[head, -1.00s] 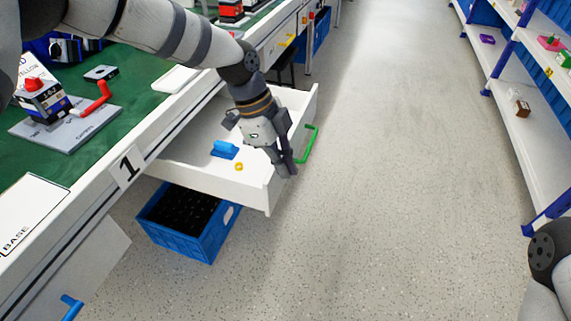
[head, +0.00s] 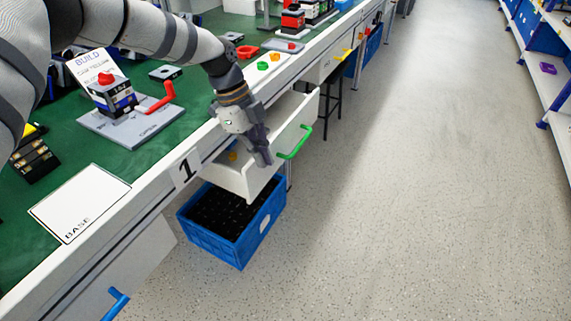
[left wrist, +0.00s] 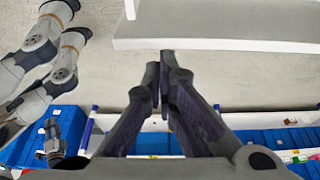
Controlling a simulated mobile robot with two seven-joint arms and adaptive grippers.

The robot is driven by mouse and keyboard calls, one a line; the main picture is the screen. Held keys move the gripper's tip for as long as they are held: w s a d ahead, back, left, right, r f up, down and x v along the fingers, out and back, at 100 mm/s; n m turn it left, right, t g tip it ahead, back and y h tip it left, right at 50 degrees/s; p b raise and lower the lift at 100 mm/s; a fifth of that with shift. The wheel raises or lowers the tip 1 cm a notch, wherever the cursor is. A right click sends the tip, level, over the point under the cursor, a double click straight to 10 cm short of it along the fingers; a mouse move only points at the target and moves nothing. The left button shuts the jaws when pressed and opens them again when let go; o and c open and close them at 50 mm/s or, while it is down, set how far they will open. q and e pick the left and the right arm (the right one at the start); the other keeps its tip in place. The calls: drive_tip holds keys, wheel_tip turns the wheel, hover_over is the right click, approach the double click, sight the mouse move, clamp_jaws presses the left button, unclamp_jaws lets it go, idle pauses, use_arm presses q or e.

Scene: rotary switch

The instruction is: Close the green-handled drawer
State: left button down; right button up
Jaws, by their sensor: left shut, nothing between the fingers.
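The white drawer with the green handle (head: 295,143) is partly open, sticking out from under the workbench. Its front panel (head: 285,130) faces the aisle. My left gripper (head: 263,162) points down at the drawer's front panel, on the near side of the green handle. Its fingers are shut and empty. They hide part of the panel, and I cannot tell whether they touch it. In the left wrist view the closed fingers (left wrist: 164,60) lie just below a white panel edge (left wrist: 220,45). My right gripper does not show clearly.
A blue crate (head: 225,243) stands on the floor below the drawer. The green bench top (head: 140,185) carries a switch with a red lever (head: 160,98). The aisle floor is clear to the right.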

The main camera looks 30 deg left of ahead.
use_arm(q)
drive_tip(key=shift+a, duration=2)
